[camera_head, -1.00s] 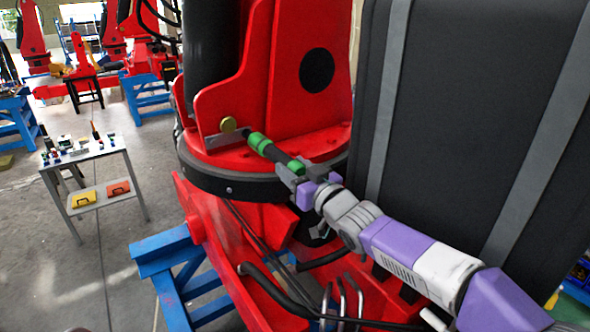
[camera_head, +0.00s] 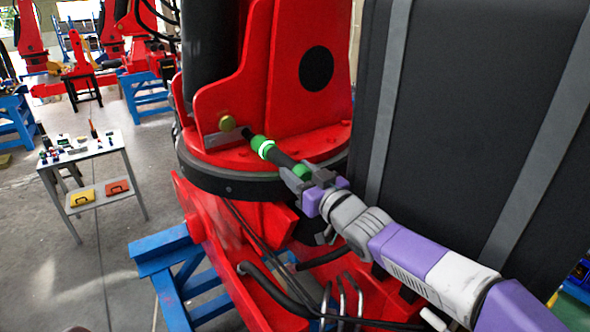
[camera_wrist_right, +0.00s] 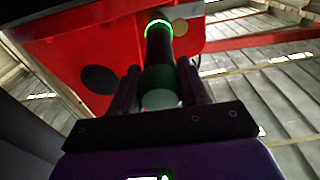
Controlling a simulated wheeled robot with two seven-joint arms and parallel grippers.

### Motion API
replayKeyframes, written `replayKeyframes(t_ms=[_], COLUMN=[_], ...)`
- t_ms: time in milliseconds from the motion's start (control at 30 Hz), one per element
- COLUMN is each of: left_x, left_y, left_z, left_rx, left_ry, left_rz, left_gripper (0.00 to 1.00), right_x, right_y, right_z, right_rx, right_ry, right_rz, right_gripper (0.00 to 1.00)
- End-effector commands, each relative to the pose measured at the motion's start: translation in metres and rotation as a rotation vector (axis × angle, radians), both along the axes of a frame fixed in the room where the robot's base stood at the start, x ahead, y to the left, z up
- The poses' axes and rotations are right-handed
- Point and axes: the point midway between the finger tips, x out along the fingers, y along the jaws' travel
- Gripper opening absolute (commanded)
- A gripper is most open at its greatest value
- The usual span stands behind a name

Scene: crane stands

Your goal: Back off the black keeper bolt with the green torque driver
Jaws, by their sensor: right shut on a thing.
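The green torque driver (camera_head: 283,158) has a green front end, a dark barrel and a lit green ring. My right gripper (camera_head: 304,174) is shut on its rear part and holds it tilted, front end toward the red crane column. The driver also shows between the fingers in the right wrist view (camera_wrist_right: 159,50), its ring glowing. A short dark piece (camera_head: 247,132) lies at the driver's front, by the grey plate (camera_head: 222,138). I cannot tell whether it is the black keeper bolt or the driver's tip. My left gripper is out of view.
A brass round knob (camera_head: 227,123) sits just left of the driver's front. A large black cabinet (camera_head: 455,120) stands close on the right of my arm. Black hoses (camera_head: 275,288) run below. A small table (camera_head: 83,150) with tools and cases stands at left on open floor.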

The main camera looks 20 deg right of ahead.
Motion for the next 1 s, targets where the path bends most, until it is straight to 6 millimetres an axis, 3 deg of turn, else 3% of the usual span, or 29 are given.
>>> replayKeyframes(t_ms=[433,1000], left_x=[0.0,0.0], left_y=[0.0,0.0], left_z=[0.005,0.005], left_rx=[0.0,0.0], left_ry=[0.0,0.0], left_rz=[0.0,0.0], left_gripper=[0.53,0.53], right_x=[-0.026,-0.028], right_y=[-0.009,-0.01], right_z=[0.006,0.006], right_rx=[0.004,0.003], right_ry=[-0.014,-0.014], right_rz=[0.001,0.002], right_gripper=[0.0,0.0])
